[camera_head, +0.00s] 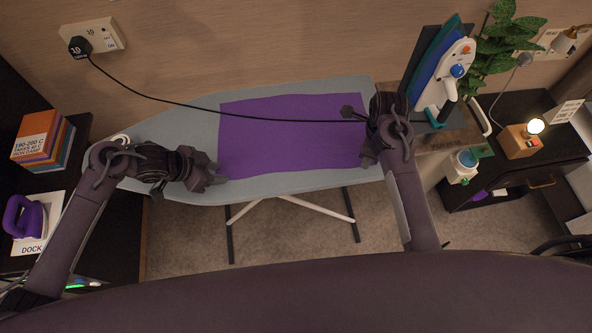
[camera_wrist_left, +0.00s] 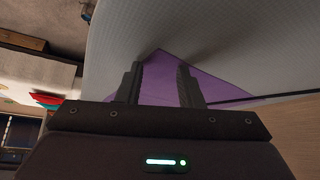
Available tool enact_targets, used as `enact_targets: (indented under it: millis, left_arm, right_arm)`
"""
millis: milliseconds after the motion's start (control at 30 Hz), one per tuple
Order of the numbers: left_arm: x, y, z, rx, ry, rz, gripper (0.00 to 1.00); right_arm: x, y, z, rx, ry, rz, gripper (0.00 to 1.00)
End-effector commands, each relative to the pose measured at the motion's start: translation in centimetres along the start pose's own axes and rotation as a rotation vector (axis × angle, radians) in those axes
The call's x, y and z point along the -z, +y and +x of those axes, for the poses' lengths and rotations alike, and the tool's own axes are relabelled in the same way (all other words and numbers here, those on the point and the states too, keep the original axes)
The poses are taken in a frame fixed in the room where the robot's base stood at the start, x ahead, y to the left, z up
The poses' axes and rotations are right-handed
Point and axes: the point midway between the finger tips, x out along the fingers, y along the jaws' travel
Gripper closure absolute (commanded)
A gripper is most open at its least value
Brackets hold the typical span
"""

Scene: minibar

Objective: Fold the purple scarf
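The purple scarf (camera_head: 285,140) lies flat and spread out on the grey ironing board (camera_head: 180,130). My left gripper (camera_head: 212,178) is at the scarf's near left corner. In the left wrist view its two fingers (camera_wrist_left: 160,85) are apart, with the scarf's pointed corner (camera_wrist_left: 170,66) showing between and beyond them; I cannot tell whether they touch the cloth. My right gripper (camera_head: 357,137) is over the scarf's right edge with its fingers spread apart. It hides part of that edge.
A black cable (camera_head: 170,100) runs from the wall socket (camera_head: 93,37) across the board and scarf. A white and blue iron (camera_head: 452,68) stands upright at the board's right end.

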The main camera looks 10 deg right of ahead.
Motion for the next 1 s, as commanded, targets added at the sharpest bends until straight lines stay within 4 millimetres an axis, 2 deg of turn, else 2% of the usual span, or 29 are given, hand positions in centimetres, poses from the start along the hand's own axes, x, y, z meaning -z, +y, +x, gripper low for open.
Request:
enact_targets:
  millis: [500, 1000]
  left_arm:
    - [-0.13, 0.1, 0.08, -0.002, -0.002, 0.0, 1.0]
    - [-0.04, 0.09, -0.08, -0.002, -0.003, -0.001, 1.0]
  right_arm:
    - [0.06, 0.09, 0.17, -0.003, 0.002, 0.0, 1.0]
    - [0.08, 0.12, 0.0, -0.004, 0.002, 0.0, 1.0]
